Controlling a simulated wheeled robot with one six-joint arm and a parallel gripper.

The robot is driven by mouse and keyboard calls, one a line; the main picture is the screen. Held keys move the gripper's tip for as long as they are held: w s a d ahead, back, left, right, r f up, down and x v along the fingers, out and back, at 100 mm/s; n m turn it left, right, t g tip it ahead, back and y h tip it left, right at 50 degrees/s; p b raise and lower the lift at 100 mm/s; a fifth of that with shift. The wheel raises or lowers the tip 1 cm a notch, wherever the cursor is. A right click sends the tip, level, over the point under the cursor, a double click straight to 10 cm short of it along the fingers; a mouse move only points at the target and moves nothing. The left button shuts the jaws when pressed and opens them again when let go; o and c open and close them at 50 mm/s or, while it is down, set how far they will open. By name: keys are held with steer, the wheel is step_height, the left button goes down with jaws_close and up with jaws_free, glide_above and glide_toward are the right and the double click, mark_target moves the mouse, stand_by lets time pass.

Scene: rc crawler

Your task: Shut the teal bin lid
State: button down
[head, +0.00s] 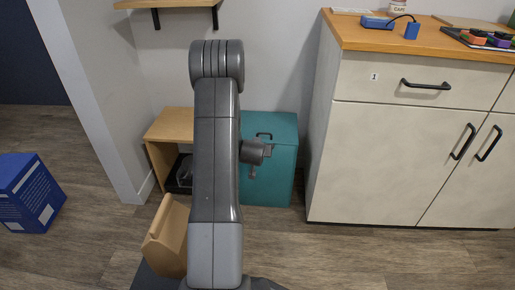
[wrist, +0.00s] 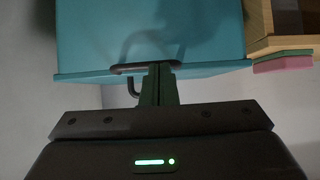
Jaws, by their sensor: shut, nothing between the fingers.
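The teal bin (head: 284,170) stands against the back wall, partly hidden behind my arm. Its lid (head: 285,122) looks level or nearly level on top in the head view; I cannot tell whether a small gap remains beneath it. A black loop handle (head: 264,135) sits on the lid. My gripper (head: 268,151) is at the bin's front, by the lid's front edge. In the wrist view, my shut, empty fingers (wrist: 158,84) overlap the black handle (wrist: 146,68) at the edge of a teal panel (wrist: 90,45). I cannot tell whether they touch.
A wooden open cabinet (head: 168,125) stands left of the bin, with a dark object inside. A pale drawer cabinet (head: 400,150) stands close on the right. Floor at right front is clear.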

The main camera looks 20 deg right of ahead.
steer(key=p+v, duration=0.4)
steer(key=v, duration=0.9)
steer(key=shift+s+r, duration=0.2)
steer(key=shift+s, duration=0.1)
steer(key=shift+w+a, duration=0.1)
steer(key=s+f+b+x, duration=0.1)
steer(key=b+x, duration=0.2)
steer(key=x, duration=1.1)
steer(key=shift+w+f+b, duration=0.3)
steer(key=shift+f+b, duration=0.05)
steer(key=shift+f, duration=0.05)
